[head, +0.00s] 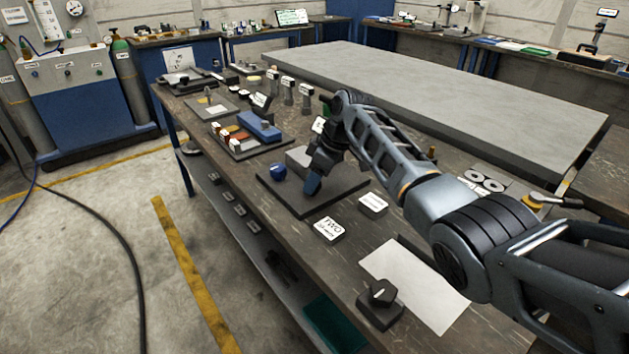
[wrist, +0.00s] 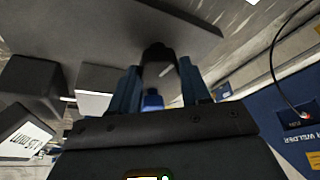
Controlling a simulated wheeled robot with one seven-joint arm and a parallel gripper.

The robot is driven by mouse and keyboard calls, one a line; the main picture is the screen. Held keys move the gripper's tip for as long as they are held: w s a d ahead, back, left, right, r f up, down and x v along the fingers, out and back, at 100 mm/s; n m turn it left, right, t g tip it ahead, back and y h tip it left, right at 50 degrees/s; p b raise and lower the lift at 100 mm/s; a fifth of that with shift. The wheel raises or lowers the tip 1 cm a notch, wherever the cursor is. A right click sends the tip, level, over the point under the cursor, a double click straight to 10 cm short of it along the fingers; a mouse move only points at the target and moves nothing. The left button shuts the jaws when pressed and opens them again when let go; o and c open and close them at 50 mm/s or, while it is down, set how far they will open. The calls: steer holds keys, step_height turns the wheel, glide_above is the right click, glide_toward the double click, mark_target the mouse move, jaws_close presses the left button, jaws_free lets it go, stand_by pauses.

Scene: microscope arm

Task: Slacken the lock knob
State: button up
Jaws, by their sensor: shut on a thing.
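My gripper (head: 313,184) points down over a dark base plate (head: 330,203) on the bench. In the wrist view its two blue fingers (wrist: 160,88) stand on either side of a dark rounded knob (wrist: 158,62), and the gripper is shut on it. I take this for the lock knob; its far side is hidden. A small blue part (wrist: 152,101) shows between the fingers. In the head view the held knob is hidden by the gripper. A blue round piece (head: 279,171) sits on the plate just left of the gripper, beside a grey block (head: 299,159).
A tray with a blue box (head: 259,126) and coloured pieces stands behind left. White labelled blocks (head: 329,229) (head: 373,204) lie in front and to the right of the plate. A white sheet (head: 414,287) and a dark holder (head: 380,304) are nearer. The bench's left edge is close.

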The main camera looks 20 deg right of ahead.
stand_by(0.4)
steer(key=o, duration=1.1)
steer(key=shift+c, duration=0.2)
steer(key=v, duration=0.7)
steer(key=shift+d+r, duration=0.2)
steer(key=shift+r, duration=0.15)
